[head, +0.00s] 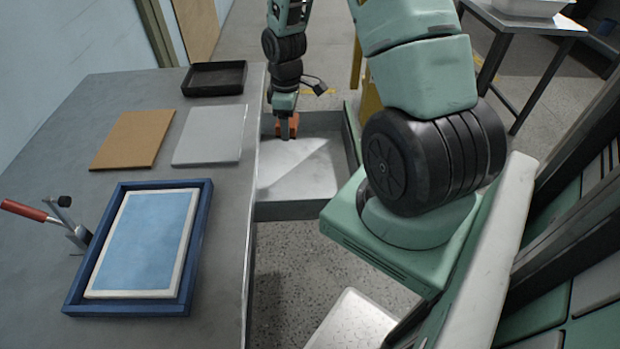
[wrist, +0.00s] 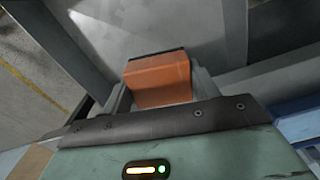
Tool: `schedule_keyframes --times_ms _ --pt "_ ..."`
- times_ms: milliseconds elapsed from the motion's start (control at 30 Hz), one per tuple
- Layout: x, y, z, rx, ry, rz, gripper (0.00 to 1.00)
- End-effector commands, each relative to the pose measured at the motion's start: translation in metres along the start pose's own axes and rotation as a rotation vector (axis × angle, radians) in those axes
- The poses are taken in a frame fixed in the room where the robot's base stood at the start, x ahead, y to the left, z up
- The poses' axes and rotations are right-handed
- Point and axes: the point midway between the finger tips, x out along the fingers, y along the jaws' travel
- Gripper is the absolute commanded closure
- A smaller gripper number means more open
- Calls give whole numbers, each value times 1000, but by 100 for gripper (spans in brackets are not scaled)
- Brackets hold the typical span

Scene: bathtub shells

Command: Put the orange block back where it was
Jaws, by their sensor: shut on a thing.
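The orange block (head: 286,128) is between the fingers of my gripper (head: 288,124) in the head view. My gripper is shut on it and points down over the grey box-like surface beside the table's right edge. In the wrist view the orange block (wrist: 158,78) fills the space between the two grey fingers. Its lower part is hidden by the gripper body. I cannot tell whether the block touches the surface below it.
The grey table (head: 225,250) carries a black tray (head: 214,92), a brown panel (head: 133,140), a light grey panel (head: 209,135), and a blue frame (head: 72,298) with a light blue panel. A red-handled clamp (head: 24,211) stands at left. The grey surface (head: 300,185) is mostly bare.

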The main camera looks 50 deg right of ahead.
Motion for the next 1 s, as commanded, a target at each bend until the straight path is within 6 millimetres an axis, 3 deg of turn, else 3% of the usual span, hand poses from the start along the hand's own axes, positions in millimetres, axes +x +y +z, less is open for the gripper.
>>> schedule_keyframes --times_ms 100,233,400,633,800,1000 --pt "20 24 31 -94 -5 8 61" --pt "43 32 45 -152 -11 9 61" --pt "67 36 50 -174 -13 10 61" --pt "85 36 52 -180 -14 8 61" --pt "116 36 53 -180 -14 7 61" --pt "138 37 53 -178 -13 10 61"
